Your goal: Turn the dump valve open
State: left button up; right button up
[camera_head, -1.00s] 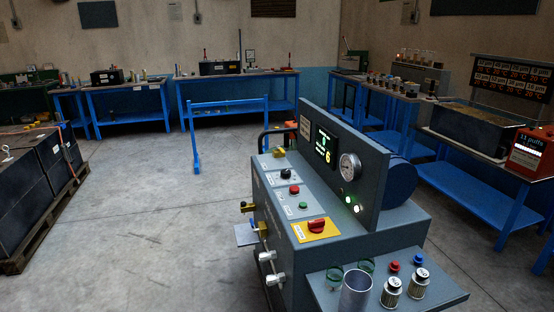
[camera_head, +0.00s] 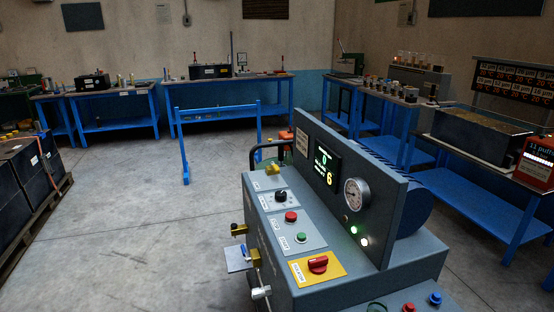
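A grey test machine (camera_head: 281,233) stands close in front of me with its sloped control panel facing left. Brass valve fittings stick out of its left side: an upper one (camera_head: 238,230) and a lower one (camera_head: 254,257), with a small blue lever between them. A silver fitting (camera_head: 261,292) sits below. A small brass valve (camera_head: 272,169) is on the panel's far end. A red rotary knob (camera_head: 318,264) sits on a yellow plate at the near end. The labels are too small to read, so I cannot tell which is the dump valve. Neither gripper is in view.
The machine's upright panel carries a screen showing 0 and 6 and a dial gauge (camera_head: 356,193). Blue workbenches (camera_head: 120,118) line the back and right. A blue rail stand (camera_head: 184,148) is behind the machine. Dark crates (camera_head: 30,180) stand left. Open floor lies left of the machine.

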aim_at(272, 165)
jog(key=i+j+z, duration=0.15)
jog(key=i+j, duration=0.3)
jog(key=i+j+z, duration=0.1)
jog(key=i+j, duration=0.3)
jog(key=i+j+z, duration=0.15)
jog(key=i+j, duration=0.3)
jog(key=j, duration=0.2)
jog(key=i+j+z, duration=0.1)
jog(key=i+j, duration=0.25)
jog(key=j, duration=0.25)
